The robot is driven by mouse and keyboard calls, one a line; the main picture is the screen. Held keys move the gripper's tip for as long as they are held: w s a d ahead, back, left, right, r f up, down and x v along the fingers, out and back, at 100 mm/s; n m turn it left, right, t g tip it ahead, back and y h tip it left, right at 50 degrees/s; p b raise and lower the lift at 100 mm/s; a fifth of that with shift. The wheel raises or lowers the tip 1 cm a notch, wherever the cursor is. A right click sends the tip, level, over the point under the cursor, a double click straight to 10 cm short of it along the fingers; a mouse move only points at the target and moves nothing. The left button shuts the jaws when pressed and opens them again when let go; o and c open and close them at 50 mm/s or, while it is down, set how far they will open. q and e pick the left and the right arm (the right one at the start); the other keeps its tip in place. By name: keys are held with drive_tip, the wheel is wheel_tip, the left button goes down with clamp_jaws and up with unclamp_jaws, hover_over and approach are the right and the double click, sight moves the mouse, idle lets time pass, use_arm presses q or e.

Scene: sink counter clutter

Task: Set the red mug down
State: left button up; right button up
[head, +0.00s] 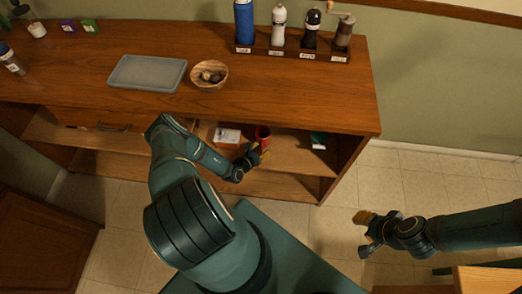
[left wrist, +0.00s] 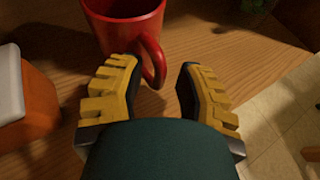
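The red mug (head: 263,132) stands upright on the cabinet's open shelf (head: 290,150), under the counter top. In the left wrist view the mug (left wrist: 122,22) is at the top, its handle pointing toward me. My left gripper (head: 258,155) is at the mug's near side. Its yellow-padded fingers (left wrist: 158,95) are apart, with the handle's end between them, nearer the left finger. A gap shows beside the handle, so it is not pinched. My right gripper (head: 367,233) is away from the cabinet over the floor, its fingers apart and empty.
A white-topped orange box (left wrist: 25,95) is left of the mug; a green item (head: 318,140) is to its right on the shelf. The counter top (head: 300,95) above holds a grey tray (head: 147,73), a bowl (head: 209,77) and a rack of bottles and grinders (head: 290,50).

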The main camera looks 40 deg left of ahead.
use_arm(q)
drive_tip(key=shift+r, duration=0.1)
drive_tip(key=shift+s+r, duration=0.1)
drive_tip(key=shift+r, duration=0.05)
drive_tip(key=p+v, duration=0.3)
drive_tip(key=v, duration=0.9)
drive_tip(key=w+d+r+m+g+h, duration=0.1)
drive_tip(key=d+r+m+g+h, duration=0.15)
drive_tip(key=d+m+h, duration=0.35)
drive_tip(key=w+d+r+m+g+h, duration=0.1)
drive_tip(key=w+d+r+m+h, duration=0.2)
drive_tip(key=d, duration=0.5)
drive_tip(key=s+d+r+m+g+h, duration=0.2)
drive_tip(key=s+d+r+m+g, duration=0.5)
drive_tip(key=d+m+g, duration=0.25)
drive_tip(key=w+d+r+m+y, duration=0.1)
drive_tip(key=w+r+m+y, duration=0.1)
drive_tip(key=r+m, duration=0.3)
drive_tip(key=w+d+r+m+t+y, duration=0.1)
drive_tip(key=r+m+y, duration=0.4)
drive_tip(key=m, duration=0.5)
drive_tip(key=shift+w+d+r, duration=0.3)
drive_tip(key=shift+w, duration=0.05)
